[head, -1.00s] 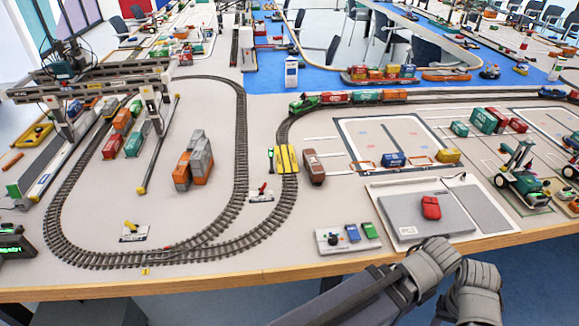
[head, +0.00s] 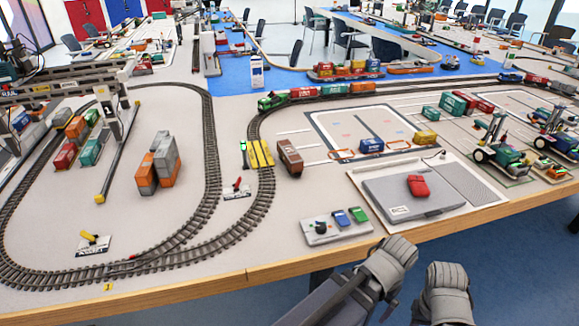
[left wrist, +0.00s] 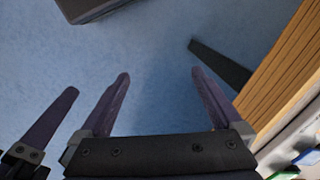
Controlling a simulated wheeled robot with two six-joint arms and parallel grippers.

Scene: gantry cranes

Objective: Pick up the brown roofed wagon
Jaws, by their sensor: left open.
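The brown roofed wagon (head: 290,158) stands on the pale tabletop in the head view, just right of the yellow track crossing and off the rails. In the left wrist view my left gripper (left wrist: 160,74) is open and empty, with blue floor beneath it. It is well away from the wagon, which does not show in that view. In the head view my grey arm parts are at the bottom, in front of the table edge, and no fingertips show there. Another dark finger at the left of the wrist view may belong to my right gripper; its opening is unclear.
The yellow crossing (head: 261,154) and curved track lie left of the wagon. A grey pad (head: 388,200) with a red piece and a control panel (head: 322,231) lie nearer the edge. A blue wagon (head: 371,145) stands to the right. The wooden table edge (left wrist: 285,70) shows in the wrist view.

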